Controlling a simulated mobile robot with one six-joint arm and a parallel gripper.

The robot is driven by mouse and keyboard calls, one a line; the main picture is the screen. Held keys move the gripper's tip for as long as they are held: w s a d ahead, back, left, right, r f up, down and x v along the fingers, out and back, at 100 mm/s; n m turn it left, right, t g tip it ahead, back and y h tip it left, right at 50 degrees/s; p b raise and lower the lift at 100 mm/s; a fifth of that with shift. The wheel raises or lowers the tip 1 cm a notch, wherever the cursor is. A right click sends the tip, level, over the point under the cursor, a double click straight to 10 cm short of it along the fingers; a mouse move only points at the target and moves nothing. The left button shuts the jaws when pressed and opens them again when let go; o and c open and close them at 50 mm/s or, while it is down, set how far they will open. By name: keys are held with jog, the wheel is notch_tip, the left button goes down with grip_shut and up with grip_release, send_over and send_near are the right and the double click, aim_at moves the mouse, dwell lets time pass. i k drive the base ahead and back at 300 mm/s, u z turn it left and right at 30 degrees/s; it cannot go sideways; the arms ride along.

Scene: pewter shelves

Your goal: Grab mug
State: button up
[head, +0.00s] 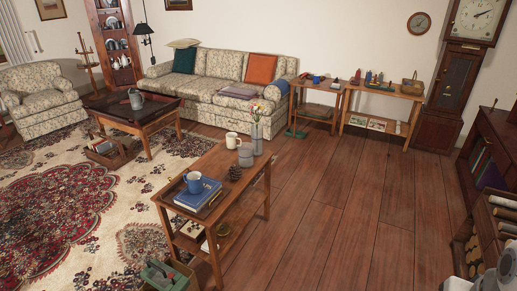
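A blue mug (194,182) stands on a book at the near end of the long wooden console table (222,170). A white mug (231,140) stands farther back on the same table. Next to it is a grey cup-like vessel (245,155); I cannot tell whether it is a mug or a candle jar. Pale grey parts at the bottom right corner may belong to my arm. My gripper's fingers are not visible.
The console also holds a blue book (205,196), a pine cone (234,173) and a glass vase (257,138). A crate (168,277) stands at its near end. Bare wooden floor (335,215) lies open to its right. A dark shelf (490,150) borders the right.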

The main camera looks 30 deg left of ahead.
aim_at(195, 181)
jog(key=u, duration=0.6)
jog(key=i, duration=1.3)
jog(key=u, duration=1.5)
jog(key=i, duration=1.25)
jog(key=u, duration=0.45)
